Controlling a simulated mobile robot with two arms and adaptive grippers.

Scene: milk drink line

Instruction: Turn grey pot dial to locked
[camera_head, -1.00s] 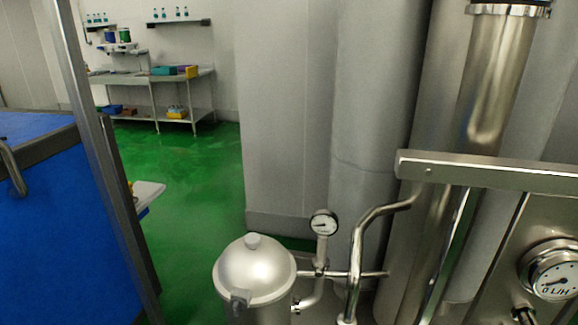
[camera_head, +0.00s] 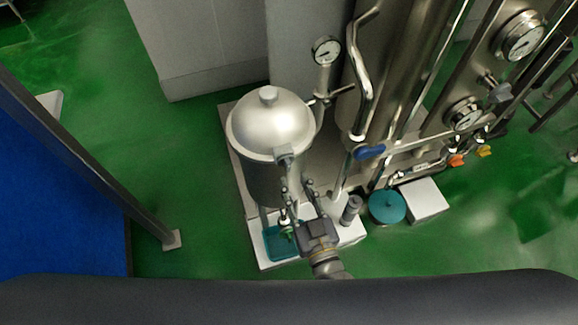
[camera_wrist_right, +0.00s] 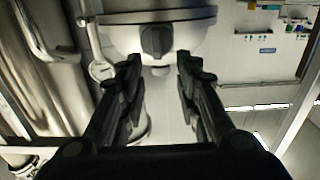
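The silver pot with a domed lid (camera_head: 268,118) stands left of the pipework in the head view. Its grey dial (camera_head: 284,152) sits on the front edge at the lid. In the right wrist view the dark grey dial (camera_wrist_right: 156,41) shows above and between the fingertips, its raised bar roughly upright in the picture. My right gripper (camera_head: 297,184) is just in front of the pot, a little below the dial in the head picture. In the wrist view its two fingers (camera_wrist_right: 158,68) are apart, with nothing between them; they appear short of the dial. My left gripper is not in view.
A pressure gauge (camera_head: 326,50) and bent steel pipes stand close right of the pot. A blue valve handle (camera_head: 370,152) and a teal round container (camera_head: 387,206) are further right. A teal tray (camera_head: 280,243) lies below. Green floor is open at left.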

